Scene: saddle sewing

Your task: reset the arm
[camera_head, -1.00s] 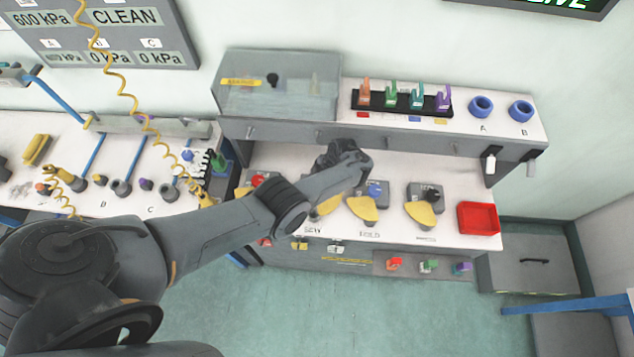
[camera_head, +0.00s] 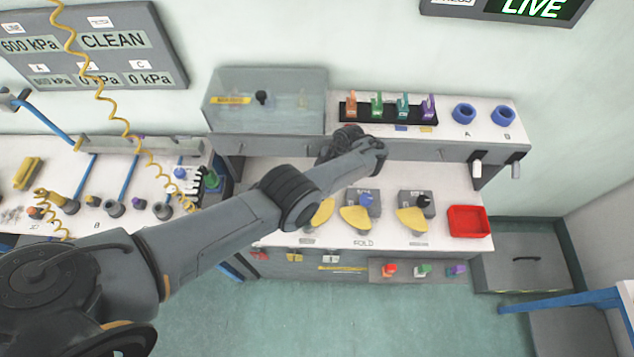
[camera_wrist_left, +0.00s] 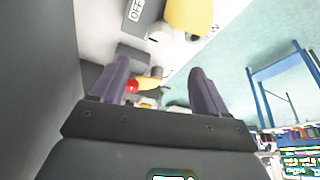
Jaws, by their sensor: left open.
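My left arm (camera_head: 230,215) reaches from the lower left across the bench, its wrist end in front of the shelf's front edge. In the head view its fingertips are hidden by the wrist. In the left wrist view my left gripper (camera_wrist_left: 158,75) has its two dark purple fingers spread wide, with nothing held between them. A red and yellow item (camera_wrist_left: 140,86) shows beyond the gap, apart from the fingers as far as I can tell. My right gripper is not in view.
The shelf (camera_head: 505,150) carries several coloured clips (camera_head: 377,105) and two blue rings (camera_head: 463,113). Below are yellow pads (camera_head: 355,219) and a red tray (camera_head: 468,221). A clear box (camera_head: 225,115) stands left on the shelf. The floor (camera_head: 330,315) in front is clear.

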